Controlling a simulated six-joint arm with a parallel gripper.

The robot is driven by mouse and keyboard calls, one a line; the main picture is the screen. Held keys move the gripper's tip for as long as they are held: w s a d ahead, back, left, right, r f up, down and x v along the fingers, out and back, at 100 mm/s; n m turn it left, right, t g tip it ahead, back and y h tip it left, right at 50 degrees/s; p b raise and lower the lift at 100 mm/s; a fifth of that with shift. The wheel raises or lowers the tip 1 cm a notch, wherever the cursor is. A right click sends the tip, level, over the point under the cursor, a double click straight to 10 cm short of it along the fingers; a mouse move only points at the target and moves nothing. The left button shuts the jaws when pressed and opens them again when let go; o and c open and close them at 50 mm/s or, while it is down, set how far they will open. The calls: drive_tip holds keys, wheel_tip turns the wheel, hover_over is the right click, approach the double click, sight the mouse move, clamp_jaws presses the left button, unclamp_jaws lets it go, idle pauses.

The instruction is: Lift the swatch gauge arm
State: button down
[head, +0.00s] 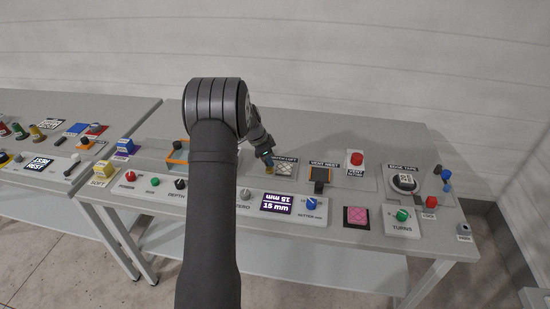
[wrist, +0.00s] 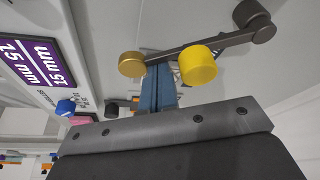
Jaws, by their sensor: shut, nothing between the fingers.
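The swatch gauge arm appears to be the dark bar (wrist: 232,42) in the wrist view. It runs from a dark round pivot (wrist: 262,28) at upper right to a brass disc (wrist: 131,64) at its left end. A yellow cylindrical knob (wrist: 198,65) sits on the bar. My gripper, with blue fingers (wrist: 158,86), is shut and empty. Its tips are close to the bar between the disc and the knob; I cannot tell if they touch. In the head view my gripper (head: 268,159) is above a small yellow piece (head: 269,170), beside a pale patterned swatch (head: 285,171). My arm hides part of this area.
A purple 15 mm display (head: 277,203) and a blue knob (head: 311,203) are in front. A black flap (head: 319,178), a red button (head: 357,158) and a pink pad (head: 356,216) stand to the right. The bench's back strip (head: 300,135) is clear.

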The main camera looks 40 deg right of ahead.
drive_tip(key=a+m, duration=0.2)
drive_tip(key=shift+w+a+m+g, duration=0.3)
drive_tip(key=shift+w+m+g, duration=0.1)
drive_tip(key=shift+w+a, duration=0.25)
drive_tip(key=shift+a, duration=0.25)
drive_tip(key=shift+w+a, duration=0.1)
drive_tip(key=d, duration=0.1)
drive_tip(key=s+d, duration=0.2)
drive_tip(key=shift+s+d+r, duration=0.2)
drive_tip(key=shift+d+r, duration=0.05)
drive_tip(key=shift+d, duration=0.05)
drive_tip(key=v, duration=0.9)
drive_tip(key=shift+w+r, duration=0.2)
